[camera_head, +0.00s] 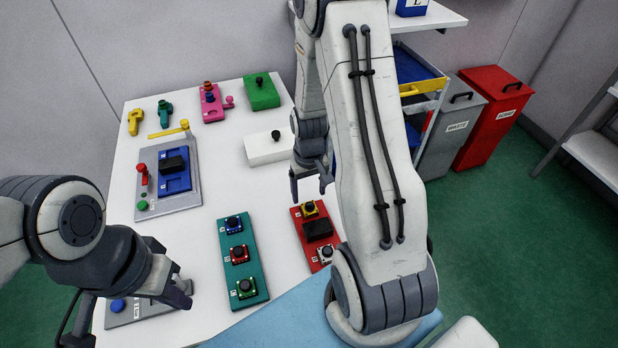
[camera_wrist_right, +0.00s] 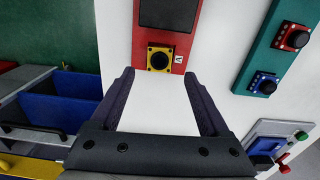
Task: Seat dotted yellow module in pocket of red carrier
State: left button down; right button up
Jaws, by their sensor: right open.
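The red carrier (camera_head: 298,222) lies on the white table. The yellow module (camera_head: 309,208), with a black knob, sits at its far end; its dots are too small to make out. In the right wrist view the yellow module (camera_wrist_right: 150,66) is just beyond the fingertips, on the red carrier (camera_wrist_right: 186,50). A black block (camera_head: 318,229) is mid-carrier and a white module (camera_head: 326,253) at its near end. My right gripper (camera_head: 312,182) is open and empty, above the table beside the carrier's far end. My left gripper (camera_head: 180,290) is low at the left; its jaw gap is unclear.
A teal carrier (camera_head: 229,262) with blue, red and green modules lies to the left. A grey fixture (camera_head: 184,202) with a blue bed is further left. A white box (camera_head: 268,150), a green box (camera_head: 261,93) and a pink fixture (camera_head: 212,110) stand at the back.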

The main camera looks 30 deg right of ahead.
aim_at(309, 204)
notch_tip(309, 204, up, 6)
jog(key=r, duration=0.1)
jog(key=s+a+r+n, duration=0.1)
jog(key=a+r+n, duration=0.25)
jog(key=a, duration=0.55)
jog(key=s+a+r+n, duration=0.3)
jog(key=s+a+r, duration=0.1)
jog(key=s+a, duration=0.3)
jog(key=s+a+r+n+y, duration=0.1)
jog(key=s+a+r+n, duration=0.2)
jog(key=s+a, duration=0.5)
jog(key=shift+s+r, duration=0.35)
jog(key=shift+s, duration=0.5)
jog(key=shift+o, duration=0.2)
